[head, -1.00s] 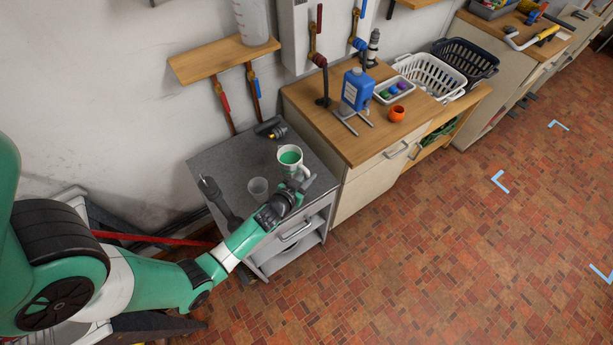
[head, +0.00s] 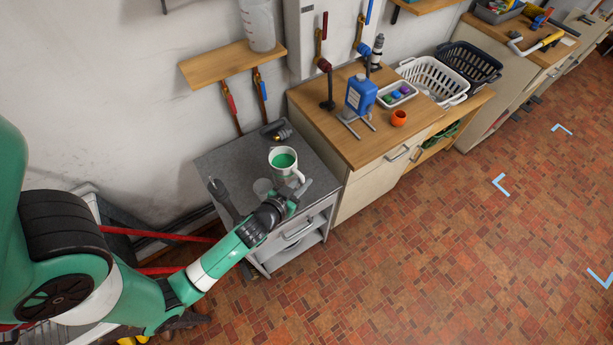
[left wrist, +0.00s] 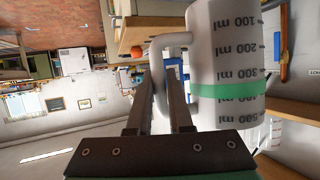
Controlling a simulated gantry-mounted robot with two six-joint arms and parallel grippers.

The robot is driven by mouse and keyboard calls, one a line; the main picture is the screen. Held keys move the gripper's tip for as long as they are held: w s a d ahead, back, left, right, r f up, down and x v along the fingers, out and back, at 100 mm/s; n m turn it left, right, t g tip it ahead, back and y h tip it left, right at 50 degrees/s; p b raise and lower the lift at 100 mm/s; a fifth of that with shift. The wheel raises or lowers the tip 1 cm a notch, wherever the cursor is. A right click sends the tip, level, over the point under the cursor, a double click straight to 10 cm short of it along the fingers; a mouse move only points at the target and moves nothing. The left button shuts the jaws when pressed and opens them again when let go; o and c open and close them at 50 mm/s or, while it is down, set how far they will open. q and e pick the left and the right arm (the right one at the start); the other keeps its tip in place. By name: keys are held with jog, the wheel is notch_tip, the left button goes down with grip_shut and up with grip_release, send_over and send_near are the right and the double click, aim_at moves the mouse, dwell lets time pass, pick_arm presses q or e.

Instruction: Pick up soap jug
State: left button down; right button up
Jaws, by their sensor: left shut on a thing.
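The soap jug (head: 283,160) is a white measuring jug with green liquid in it, over the grey cabinet top. My left gripper (head: 297,192) is shut on the jug's handle from the front right side. In the left wrist view the jug (left wrist: 225,62) fills the right side, with ml marks and a green band. Its curved handle (left wrist: 172,40) runs between the fingers of the left gripper (left wrist: 158,68). The jug looks roughly upright. Whether its base is clear of the cabinet top is hard to tell. My right gripper is not in view.
A dark tool lies left and another item behind. The wooden counter to the right holds a blue bottle (head: 360,95), a white tray and an orange cup (head: 399,118).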

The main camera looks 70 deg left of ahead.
pick_arm(q)
jog(key=d+v, duration=0.1)
jog(key=v, duration=0.6)
jog(key=shift+w+r+b, duration=0.2)
jog(key=shift+b, duration=0.15)
jog(key=shift+d, duration=0.15)
jog(key=w+d+r+m+t+h, duration=0.1)
jog(key=w+d+r+m+h, duration=0.25)
jog(key=d, duration=0.35)
jog(key=w+d+r+m+t+h, duration=0.2)
jog(key=w+d+m+h, duration=0.15)
jog(key=d, duration=0.35)
notch_tip(320, 180, up, 12)
jog(key=p, duration=2)
jog(key=shift+s+r+h, duration=0.2)
jog(key=shift+s+h, duration=0.1)
jog(key=shift+s, duration=0.15)
